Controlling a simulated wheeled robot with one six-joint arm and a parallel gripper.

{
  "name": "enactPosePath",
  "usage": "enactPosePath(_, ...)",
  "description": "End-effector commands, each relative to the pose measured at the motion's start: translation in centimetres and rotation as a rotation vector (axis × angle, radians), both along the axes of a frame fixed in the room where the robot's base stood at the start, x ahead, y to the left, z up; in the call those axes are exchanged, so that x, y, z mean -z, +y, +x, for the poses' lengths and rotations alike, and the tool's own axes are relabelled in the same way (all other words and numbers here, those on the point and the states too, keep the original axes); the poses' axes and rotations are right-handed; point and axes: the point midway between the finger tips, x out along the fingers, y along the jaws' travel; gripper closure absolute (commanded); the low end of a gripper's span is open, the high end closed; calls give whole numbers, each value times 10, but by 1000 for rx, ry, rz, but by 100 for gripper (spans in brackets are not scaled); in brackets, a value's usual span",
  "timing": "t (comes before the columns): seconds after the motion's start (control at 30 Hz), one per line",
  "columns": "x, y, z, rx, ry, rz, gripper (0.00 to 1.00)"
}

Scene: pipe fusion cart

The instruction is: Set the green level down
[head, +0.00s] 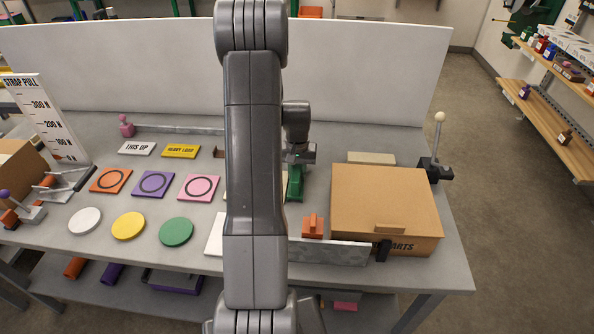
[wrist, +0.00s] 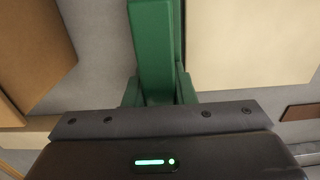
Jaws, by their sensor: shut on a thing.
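The green level (head: 295,183) is a slim green bar just right of my arm in the head view, left of the cardboard box. My gripper (head: 299,158) is at its far end and shut on it. In the wrist view the green level (wrist: 155,50) runs up the middle of the picture, away from my gripper. Its lower part is hidden behind the dark gripper body. Whether its underside touches the table or hangs just above cannot be told.
A cardboard box (head: 385,208) stands close right of the level. An orange block (head: 313,226) and a grey rail (head: 328,251) lie in front. Left are coloured ring cards and discs, including a green disc (head: 176,232). A white panel (head: 380,72) closes the back. My arm hides the middle.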

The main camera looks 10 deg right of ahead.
Motion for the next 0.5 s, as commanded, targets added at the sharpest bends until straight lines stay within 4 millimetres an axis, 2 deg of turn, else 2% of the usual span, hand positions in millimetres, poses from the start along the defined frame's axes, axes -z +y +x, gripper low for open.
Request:
enactPosePath(0.27, 3, 0, 0, 0, -1, 0, 100)
enactPosePath(0.3, 3, 0, 0, 0, 0, 0, 73)
enactPosePath(0.4, 2, 0, 0, 0, 0, 0, 55)
enactPosePath(0.5, 2, 0, 0, 0, 0, 0, 55)
